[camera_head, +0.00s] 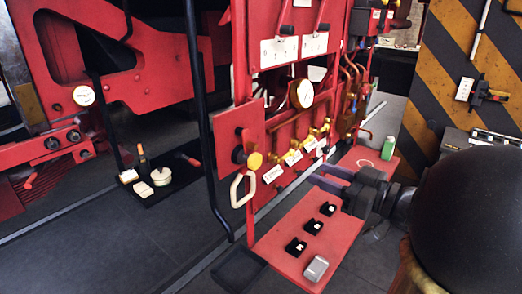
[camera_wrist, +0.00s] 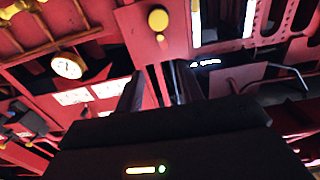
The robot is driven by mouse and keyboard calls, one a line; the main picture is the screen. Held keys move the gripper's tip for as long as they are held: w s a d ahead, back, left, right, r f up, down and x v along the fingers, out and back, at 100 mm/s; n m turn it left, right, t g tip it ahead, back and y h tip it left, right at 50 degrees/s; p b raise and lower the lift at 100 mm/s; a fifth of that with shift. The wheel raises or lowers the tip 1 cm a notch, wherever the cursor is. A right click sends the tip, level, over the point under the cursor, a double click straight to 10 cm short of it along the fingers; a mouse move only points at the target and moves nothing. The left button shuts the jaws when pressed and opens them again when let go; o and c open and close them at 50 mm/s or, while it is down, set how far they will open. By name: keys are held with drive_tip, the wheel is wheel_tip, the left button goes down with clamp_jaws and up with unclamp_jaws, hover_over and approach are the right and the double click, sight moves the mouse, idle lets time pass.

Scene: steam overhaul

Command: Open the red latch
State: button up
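I cannot pick out with certainty which part is the red latch. The likeliest place is a red plate (camera_head: 227,140) on the red frame, with a dark fitting and a round yellow knob (camera_head: 254,160); a pale loop handle (camera_head: 243,189) hangs below it. The yellow knob also shows at the top of the wrist view (camera_wrist: 158,20). My gripper (camera_head: 318,176) is to the right of this plate, above the red bench, pointing left and apart from it.
A red bench (camera_head: 285,225) with several small black blocks and a grey box (camera_head: 316,268) lies below my gripper. A round gauge (camera_head: 302,93) and brass valves (camera_head: 312,135) are on the frame behind. A black post (camera_head: 197,100) stands left of the plate.

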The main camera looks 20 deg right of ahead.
sight(256, 148)
drive_tip(key=shift+w+a, duration=0.1)
drive_tip(key=p+x, duration=0.4)
drive_tip(key=x, duration=1.3)
drive_tip(key=shift+p, duration=0.4)
drive_tip(key=shift+w, duration=0.1)
clamp_jaws()
